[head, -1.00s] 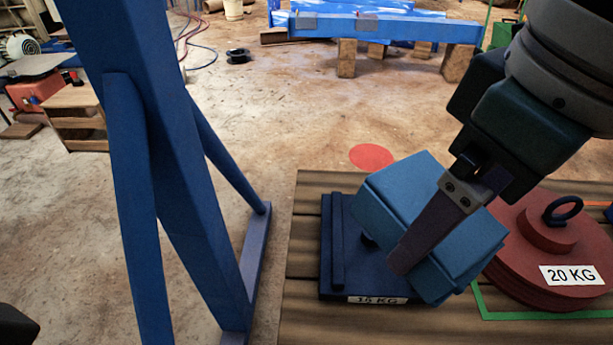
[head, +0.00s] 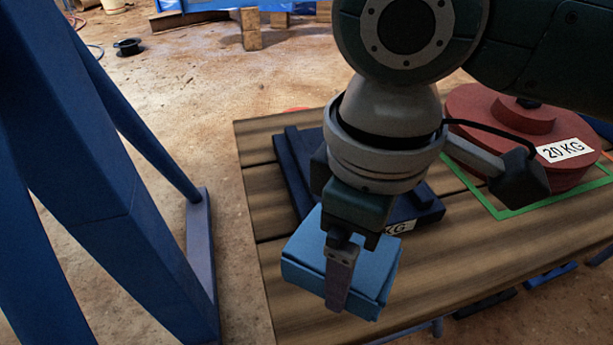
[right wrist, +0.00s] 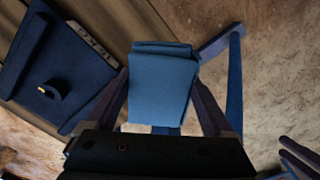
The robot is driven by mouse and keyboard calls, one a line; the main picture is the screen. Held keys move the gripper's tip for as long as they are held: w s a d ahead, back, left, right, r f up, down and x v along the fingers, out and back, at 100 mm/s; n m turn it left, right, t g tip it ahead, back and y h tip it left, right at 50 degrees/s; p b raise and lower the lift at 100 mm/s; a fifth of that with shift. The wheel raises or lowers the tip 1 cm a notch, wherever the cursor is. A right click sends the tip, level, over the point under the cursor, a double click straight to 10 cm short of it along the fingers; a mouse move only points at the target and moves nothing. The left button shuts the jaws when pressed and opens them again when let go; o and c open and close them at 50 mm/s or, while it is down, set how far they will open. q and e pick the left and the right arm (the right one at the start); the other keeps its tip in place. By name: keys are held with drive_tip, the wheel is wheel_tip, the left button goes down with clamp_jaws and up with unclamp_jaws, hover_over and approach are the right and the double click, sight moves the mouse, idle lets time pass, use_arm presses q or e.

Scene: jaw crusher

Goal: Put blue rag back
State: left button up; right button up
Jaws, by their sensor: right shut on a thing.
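The blue rag (head: 375,272) is a thick folded light-blue block. My right gripper (head: 338,298) is shut on it and holds it over the near left part of the wooden table (head: 262,190). In the right wrist view the rag (right wrist: 163,82) sits between the two fingers of my right gripper (right wrist: 160,92). Whether its underside touches the table cannot be told.
A dark blue weight (head: 293,172), partly hidden by my right arm, lies behind the rag. A red 20 KG weight (head: 485,120) stands at the right by a green outline (head: 505,212). A blue steel frame (head: 100,190) rises left of the table. Table boards right of the rag are bare.

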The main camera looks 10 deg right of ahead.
wheel_tip(320, 180, down, 4)
drive_tip(key=shift+f+b, duration=0.2)
drive_tip(key=shift+b, duration=0.5)
wheel_tip(320, 180, down, 4)
drive_tip(key=shift+f+b, duration=0.25)
drive_tip(key=shift+b, duration=0.95)
use_arm(q)
wheel_tip(320, 180, down, 5)
drive_tip(key=shift+d+r, duration=0.1)
drive_tip(key=shift+r, duration=0.1)
use_arm(e)
drive_tip(key=shift+r, duration=0.1)
drive_tip(key=o, duration=1.5)
